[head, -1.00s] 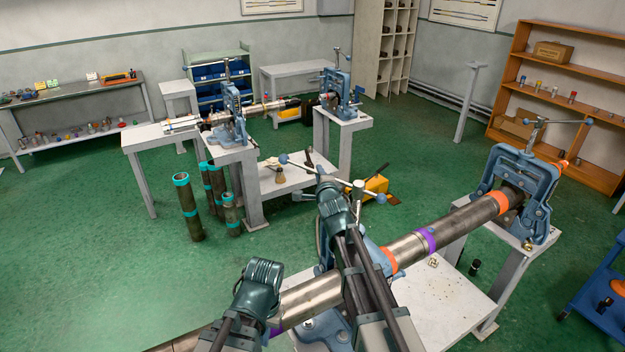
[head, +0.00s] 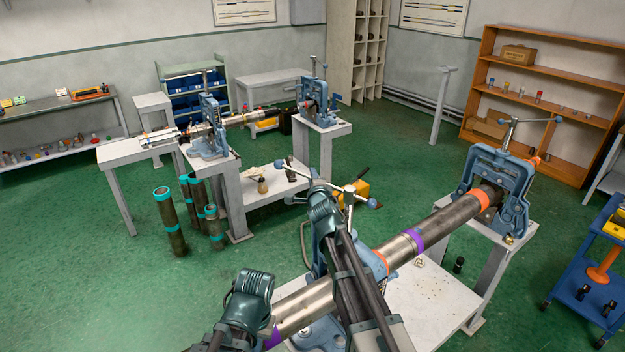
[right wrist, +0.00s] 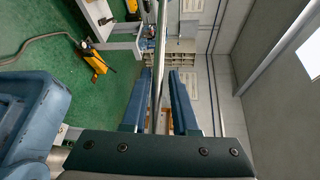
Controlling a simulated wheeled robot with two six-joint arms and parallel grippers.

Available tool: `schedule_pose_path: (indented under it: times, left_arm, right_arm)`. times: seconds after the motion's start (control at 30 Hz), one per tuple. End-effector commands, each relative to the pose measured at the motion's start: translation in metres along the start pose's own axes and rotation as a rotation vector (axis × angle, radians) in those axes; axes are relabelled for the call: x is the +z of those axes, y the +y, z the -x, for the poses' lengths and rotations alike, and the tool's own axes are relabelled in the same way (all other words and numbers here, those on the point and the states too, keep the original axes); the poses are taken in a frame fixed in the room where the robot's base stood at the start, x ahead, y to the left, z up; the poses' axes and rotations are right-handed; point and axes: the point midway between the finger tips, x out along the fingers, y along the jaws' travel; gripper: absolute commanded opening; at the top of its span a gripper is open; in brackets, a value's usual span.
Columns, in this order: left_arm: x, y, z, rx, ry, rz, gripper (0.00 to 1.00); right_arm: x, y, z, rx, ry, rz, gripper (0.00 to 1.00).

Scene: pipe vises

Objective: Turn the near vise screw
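The near vise (head: 318,240) is blue and stands mostly hidden behind my right arm. Its screw has a silver cross handle (head: 333,184) with blue ball ends, slanting down to the right. My right gripper (head: 320,192) is at the left half of this handle. In the right wrist view its two blue fingers (right wrist: 158,100) are apart, with the silver bar (right wrist: 158,60) running between them and gaps visible on both sides. My left gripper (head: 255,283) is low, beside the left end of the long steel pipe (head: 440,225); its fingertips are hidden.
The pipe with orange and purple bands runs to a second blue vise (head: 497,190) on a stand at right. Two more vises stand behind, one on a white bench (head: 150,150). Upright pipes (head: 170,215) stand on the floor at left. A blue cart (head: 590,290) is at right.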

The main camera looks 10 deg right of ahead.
Motion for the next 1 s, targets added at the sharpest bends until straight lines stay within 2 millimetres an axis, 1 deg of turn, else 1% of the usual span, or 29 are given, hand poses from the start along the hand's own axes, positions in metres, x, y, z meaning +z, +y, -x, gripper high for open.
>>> schedule_pose_path:
  times: [0.03,0.07,0.1,0.37,0.47,0.57,0.8,1.0]
  left_arm:
    - [0.0,0.0,0.0,0.0,0.0,0.0,0.0]
    - [0.0,0.0,0.0,0.0,0.0,0.0,0.0]
    - [0.0,0.0,0.0,0.0,0.0,0.0,0.0]
    - [0.0,0.0,0.0,0.0,0.0,0.0,0.0]
    - [0.0,0.0,0.001,0.0,0.0,0.0,0.0]
    - [0.0,0.0,0.004,0.0,0.0,0.001,0.0]
    - [0.001,-0.001,0.011,0.0,0.0,0.002,0.0]
    - [0.001,-0.002,0.016,0.001,0.0,0.004,0.0]
  right_arm:
    - [0.0,0.0,0.0,0.001,0.001,0.0,0.38]
    - [0.0,0.0,0.0,0.001,0.001,0.0,0.44]
    - [0.0,0.0,0.0,0.002,0.001,-0.001,0.47]
    - [0.0,0.001,0.002,0.003,0.001,-0.001,0.47]
    - [0.0,0.001,0.009,0.004,0.001,-0.001,0.47]
    - [0.0,0.001,0.025,0.004,0.001,0.0,0.47]
    - [0.0,0.0,0.08,0.004,0.0,-0.002,0.47]
    - [0.0,0.0,0.116,0.003,0.001,-0.001,0.47]
